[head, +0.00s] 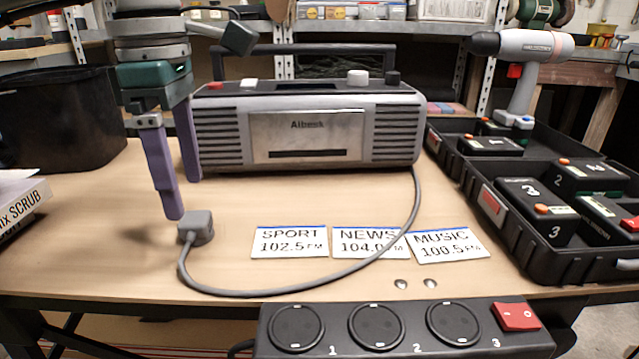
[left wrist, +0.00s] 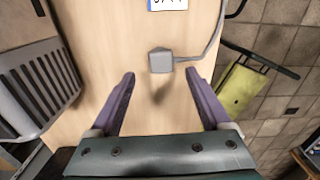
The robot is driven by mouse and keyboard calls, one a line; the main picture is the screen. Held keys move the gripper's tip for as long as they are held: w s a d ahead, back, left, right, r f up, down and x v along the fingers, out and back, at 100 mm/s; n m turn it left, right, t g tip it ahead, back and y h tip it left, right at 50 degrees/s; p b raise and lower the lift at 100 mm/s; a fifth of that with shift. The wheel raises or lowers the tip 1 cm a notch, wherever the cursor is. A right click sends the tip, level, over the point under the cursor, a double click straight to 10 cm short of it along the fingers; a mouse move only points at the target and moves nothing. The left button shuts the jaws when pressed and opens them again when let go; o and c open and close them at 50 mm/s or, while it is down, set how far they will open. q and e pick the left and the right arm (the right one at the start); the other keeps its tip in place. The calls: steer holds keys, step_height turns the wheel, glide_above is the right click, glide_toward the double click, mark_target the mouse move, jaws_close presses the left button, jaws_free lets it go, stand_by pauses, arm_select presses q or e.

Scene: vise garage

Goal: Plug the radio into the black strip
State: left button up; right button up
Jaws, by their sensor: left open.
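The grey radio (head: 218,140) stands at the back of the wooden table. Its grey cable (head: 330,280) loops forward and left to a grey plug (head: 197,228) lying on the tabletop. The black strip (head: 400,340), with three round sockets and a red switch, is at the front edge in the head view. My left gripper (head: 184,197) is open and empty, with purple fingers pointing down just behind and above the plug. In the left wrist view the plug (left wrist: 161,60) sits just beyond the gap between the open fingertips (left wrist: 160,74). My right gripper is not in view.
Three station cards (head: 368,243) and two small metal bits (head: 416,284) lie between radio and strip. An open black case (head: 560,262) with batteries and a drill (head: 525,60) are on the right. A black bin (head: 60,120) is at left.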

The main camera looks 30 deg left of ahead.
mark_target(194, 217)
arm_select(q)
steer(key=f+b, duration=0.2)
steer(key=f, duration=0.3)
steer(key=shift+d+f, duration=0.1)
steer(key=shift+d, duration=0.1)
stand_by(0.3)
jaws_close()
stand_by(0.5)
